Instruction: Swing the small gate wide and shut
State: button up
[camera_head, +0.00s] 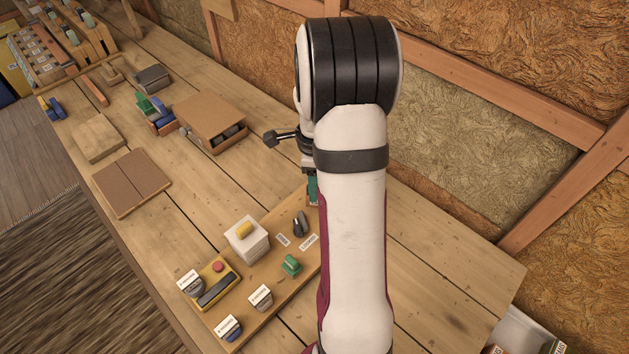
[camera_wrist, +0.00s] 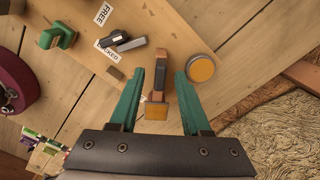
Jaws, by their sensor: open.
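My gripper (camera_wrist: 171,64) is open, with its teal fingers apart in the wrist view. Between the fingers is a small brown upright piece (camera_wrist: 186,98) with a tan-yellow block (camera_wrist: 157,111) beside it. This may be the small gate, but I cannot tell for sure. No contact with the fingers is clear. A dark turn latch (camera_wrist: 125,42) sits near the labels FREE and LOCKED on the wooden board (camera_wrist: 165,25). In the head view my arm hides most of the gripper and the gate area; the dark latch (camera_head: 299,223) shows just left of the arm.
A round yellow-topped piece (camera_wrist: 201,68) stands right of the fingers. The board also holds a green handle (camera_head: 291,265), a white box with a yellow knob (camera_head: 246,238) and a yellow button box (camera_head: 212,283). An insulated wall (camera_head: 480,130) runs behind the bench.

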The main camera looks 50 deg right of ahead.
grip_shut()
dwell(1.4)
